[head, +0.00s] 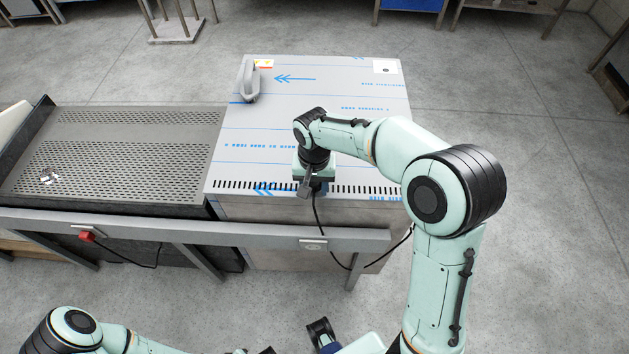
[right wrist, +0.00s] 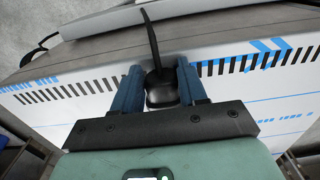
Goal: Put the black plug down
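The black plug (right wrist: 161,90) sits between the two blue fingers of my right gripper (right wrist: 160,88) in the right wrist view, and the fingers press against its sides. Its black cable (right wrist: 150,35) leads away from the gripper. In the head view my right gripper (head: 312,185) is over the front edge of the steel cabinet top (head: 310,95), near its vent slots. The plug is mostly hidden there. The cable (head: 323,232) hangs down in front of the cabinet and loops right. Part of my left gripper (head: 320,335) shows at the bottom edge; its opening is unclear.
A grey metal rail (head: 200,228) runs in front, with a socket plate (head: 313,244) and a red plug (head: 87,237). A perforated tray (head: 130,130) stands left. A grey handle-shaped object (head: 250,82) lies at the cabinet top's back left. The top's middle is clear.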

